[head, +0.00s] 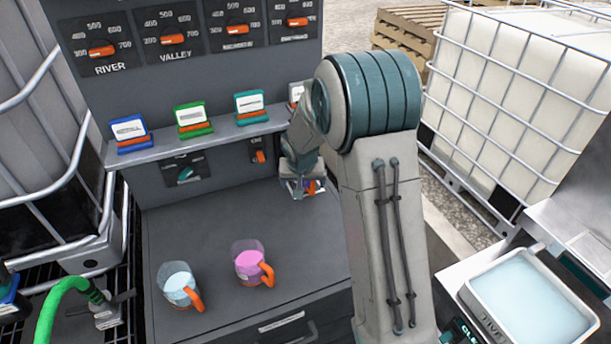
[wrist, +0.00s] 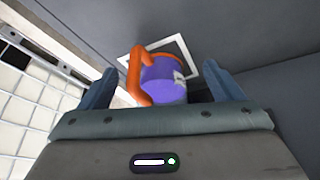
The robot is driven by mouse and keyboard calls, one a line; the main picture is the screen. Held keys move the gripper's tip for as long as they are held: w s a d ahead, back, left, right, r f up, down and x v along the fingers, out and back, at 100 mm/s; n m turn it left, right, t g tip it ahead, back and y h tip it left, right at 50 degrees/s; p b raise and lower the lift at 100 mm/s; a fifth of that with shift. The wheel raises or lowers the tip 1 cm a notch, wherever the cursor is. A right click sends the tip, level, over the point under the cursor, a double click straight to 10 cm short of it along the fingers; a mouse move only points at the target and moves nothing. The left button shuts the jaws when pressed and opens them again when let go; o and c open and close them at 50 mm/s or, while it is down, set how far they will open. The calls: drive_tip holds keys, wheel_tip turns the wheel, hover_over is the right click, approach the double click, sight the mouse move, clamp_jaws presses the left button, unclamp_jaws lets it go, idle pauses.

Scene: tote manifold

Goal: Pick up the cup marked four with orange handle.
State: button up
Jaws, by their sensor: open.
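A cup with an orange handle and purple contents (wrist: 165,82) stands between the two open fingers of my gripper (wrist: 168,90) in the wrist view. Its handle is on the left, close to the left finger. A small pale mark shows on its side, but I cannot read it. In the head view my gripper (head: 301,186) is low at the back right of the grey counter, and it mostly hides this cup. Two other orange-handled cups stand on the counter, one with pale blue contents (head: 179,286) and one with pink contents (head: 250,262). No number is readable on them.
A shelf (head: 205,137) with blue, green and teal card holders runs above the counter (head: 215,220). A white square outline (wrist: 150,47) lies behind the purple cup. A tray of pale liquid (head: 475,292) is at the lower right. Caged white tanks flank the counter.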

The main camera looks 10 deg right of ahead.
drive_tip(key=w, duration=0.1)
drive_tip(key=w+p, duration=0.1)
drive_tip(key=w, duration=0.1)
drive_tip(key=shift+w+d+r, duration=0.1)
drive_tip(key=shift+w+d, duration=0.05)
drive_tip(key=shift+d, duration=0.25)
drive_tip(key=shift+x, duration=1.05)
drive_tip(key=shift+w+d+f+p, duration=0.1)
drive_tip(key=shift+w+f+p, duration=0.2)
drive_tip(key=shift+w+f, duration=0.2)
drive_tip(key=shift+s, duration=0.1)
drive_tip(key=c, duration=1.3)
drive_tip(key=shift+r, duration=0.1)
